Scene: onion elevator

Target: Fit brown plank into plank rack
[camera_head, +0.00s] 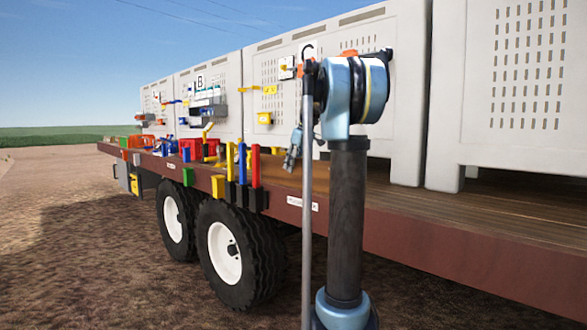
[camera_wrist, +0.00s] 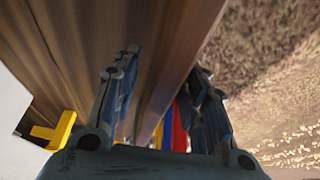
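The plank rack (camera_head: 243,198) is a row of black holders on the trailer's side edge. Upright yellow, blue and red planks (camera_head: 255,165) stand in it. In the wrist view, red and blue strips (camera_wrist: 178,128) show beyond and between my fingers. My gripper (camera_head: 292,158) hangs over the trailer edge, to the right of the rack in the head view. In the wrist view my gripper's fingers (camera_wrist: 162,85) are spread apart, with brown wood behind the left one. I cannot tell a separate brown plank from the brown trailer deck, and none is clearly held.
The trailer deck (camera_head: 480,205) carries large white cabinets (camera_head: 370,25) along its back. Several coloured tools and blocks (camera_head: 195,150) crowd the deck left of the rack. Wheels (camera_head: 238,250) sit below the edge. Open dirt ground (camera_head: 90,240) lies in front.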

